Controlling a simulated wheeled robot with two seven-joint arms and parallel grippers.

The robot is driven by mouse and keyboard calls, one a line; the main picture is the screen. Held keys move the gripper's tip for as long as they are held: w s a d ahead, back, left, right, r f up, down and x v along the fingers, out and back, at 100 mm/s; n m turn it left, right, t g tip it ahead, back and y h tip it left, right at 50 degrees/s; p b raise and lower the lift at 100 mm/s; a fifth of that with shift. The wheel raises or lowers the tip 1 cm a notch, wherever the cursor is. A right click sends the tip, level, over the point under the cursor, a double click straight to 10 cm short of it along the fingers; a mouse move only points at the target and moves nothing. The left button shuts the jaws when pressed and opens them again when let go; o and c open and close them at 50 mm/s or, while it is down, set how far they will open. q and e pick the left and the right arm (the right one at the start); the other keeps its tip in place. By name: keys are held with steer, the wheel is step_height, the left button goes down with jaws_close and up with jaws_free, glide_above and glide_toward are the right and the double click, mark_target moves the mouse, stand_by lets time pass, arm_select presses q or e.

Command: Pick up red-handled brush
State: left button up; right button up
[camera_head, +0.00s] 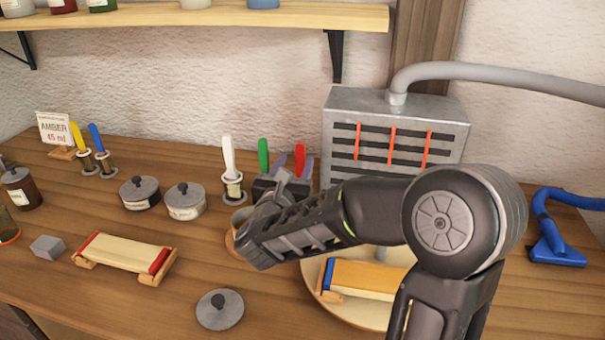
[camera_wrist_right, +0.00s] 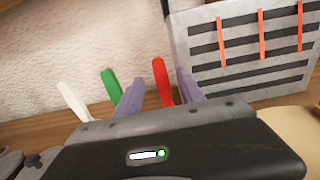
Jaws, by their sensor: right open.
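The red-handled brush (camera_head: 300,158) stands upright at the back of the bench, beside a green-handled one (camera_head: 263,157). Only its red handle shows; its lower part is hidden behind my right gripper. In the right wrist view the red handle (camera_wrist_right: 161,80) rises between the two purple-grey fingers. My right gripper (camera_head: 293,167) is open, with one finger to each side of the handle as seen there. I cannot tell whether either finger touches it. My left gripper is not in view.
A white-handled brush (camera_head: 229,162) stands left of the green one. A grey slotted extractor box (camera_head: 393,135) is close behind to the right. Lidded pots (camera_head: 185,201), a lath on a wooden form (camera_head: 124,254) and a loose lid (camera_head: 220,309) lie left and in front.

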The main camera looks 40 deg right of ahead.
mark_target(300, 154)
steer(key=shift+p+x, duration=0.3)
steer(key=shift+x, duration=0.55)
steer(key=shift+w+d, duration=0.25)
steer(key=shift+d, duration=0.1)
steer(key=shift+r, duration=0.1)
steer(key=shift+w+d+r+p, duration=0.1)
steer(key=shift+w+d+p, duration=0.05)
steer(key=shift+d+p, duration=0.15)
steer(key=p+x, duration=0.1)
steer(key=x, duration=0.2)
steer(key=shift+w+d+r+p, duration=0.15)
steer(key=shift+d+r+p, duration=0.05)
steer(key=shift+d+p, duration=0.1)
steer(key=shift+w+d+f, duration=0.1)
steer(key=shift+w+d, duration=0.25)
